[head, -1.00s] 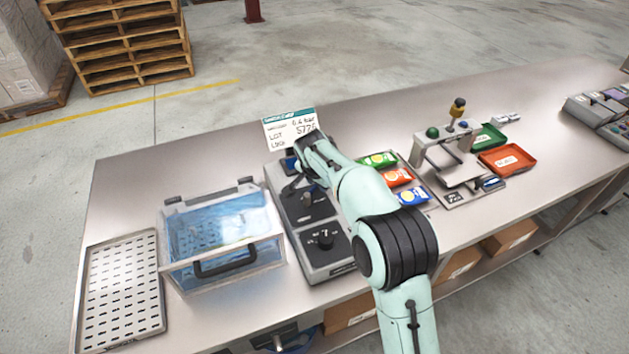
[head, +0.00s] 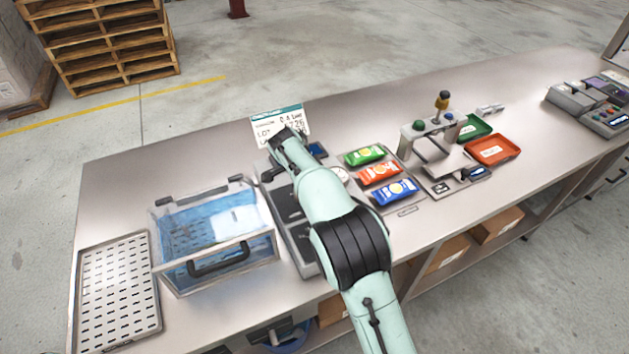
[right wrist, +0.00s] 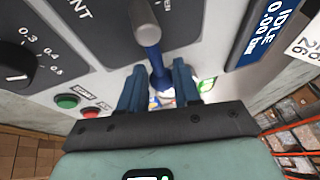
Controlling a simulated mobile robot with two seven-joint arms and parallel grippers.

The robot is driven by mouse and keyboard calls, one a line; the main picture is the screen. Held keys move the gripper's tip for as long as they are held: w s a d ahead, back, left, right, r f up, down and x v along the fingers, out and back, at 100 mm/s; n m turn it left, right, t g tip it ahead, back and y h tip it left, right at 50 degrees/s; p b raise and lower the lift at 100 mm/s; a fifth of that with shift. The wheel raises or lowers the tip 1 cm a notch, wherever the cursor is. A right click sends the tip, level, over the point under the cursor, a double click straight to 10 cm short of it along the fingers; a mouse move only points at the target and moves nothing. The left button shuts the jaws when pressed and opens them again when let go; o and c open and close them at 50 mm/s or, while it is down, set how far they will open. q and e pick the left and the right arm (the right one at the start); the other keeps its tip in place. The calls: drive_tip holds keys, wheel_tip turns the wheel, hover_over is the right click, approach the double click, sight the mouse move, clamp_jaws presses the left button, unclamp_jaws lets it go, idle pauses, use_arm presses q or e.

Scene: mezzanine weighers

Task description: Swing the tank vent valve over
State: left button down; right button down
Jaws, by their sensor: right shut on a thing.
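The vent valve lever (right wrist: 147,32) has a grey rounded end and a blue stem in the right wrist view, beside a dark plate whose lettering ends in "ENT". My right gripper (right wrist: 160,88) has its two blue fingers on either side of the stem, shut on it. In the head view my right gripper (head: 268,172) is at the back of the grey control box (head: 308,262). My forearm hides much of the box and the lever there. The clear tank (head: 212,232) with blue inside and a black handle stands left of the box. My left gripper is not in view.
A pressure display (right wrist: 268,30) reads idle, 0.00 bar. Green (right wrist: 66,101) and red (right wrist: 91,112) buttons lie near the gripper. A card (head: 281,122) stands behind the box. A slotted tray (head: 118,292) lies left; coloured packets (head: 379,173) lie right. The back bench is mostly clear.

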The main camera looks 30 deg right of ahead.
idle(0.4)
drive_tip(key=c, duration=0.8)
unclamp_jaws()
drive_tip(key=shift+r, duration=0.1)
drive_tip(key=v, duration=1.3)
drive_tip(key=shift+p, duration=0.45)
